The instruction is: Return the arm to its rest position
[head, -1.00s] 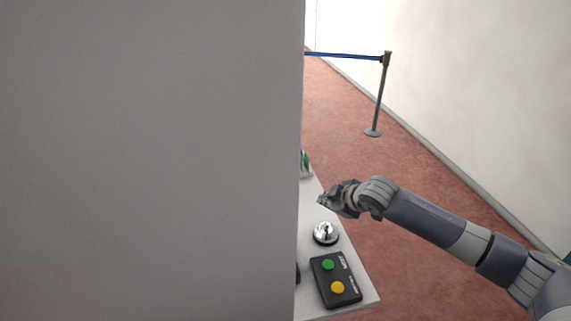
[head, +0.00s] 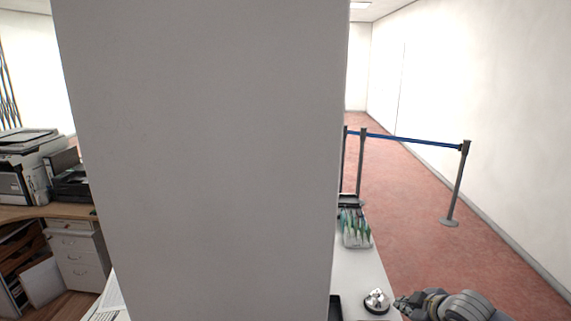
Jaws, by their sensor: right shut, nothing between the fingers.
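My right gripper (head: 408,304) is at the bottom edge of the head view, right of the counter bell. It is shut and empty, and most of the arm behind it is cut off by the frame. The silver call bell (head: 376,301) with a dark base stands on the white counter (head: 358,268), just left of the gripper, with a small gap between them. My left gripper does not show.
A wide grey pillar (head: 205,150) hides the middle of the counter. A holder with green and white leaflets (head: 354,228) stands farther back on it. Barrier posts (head: 456,185) with a blue belt stand on the red floor. A printer (head: 25,165) and drawers (head: 78,255) are at left.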

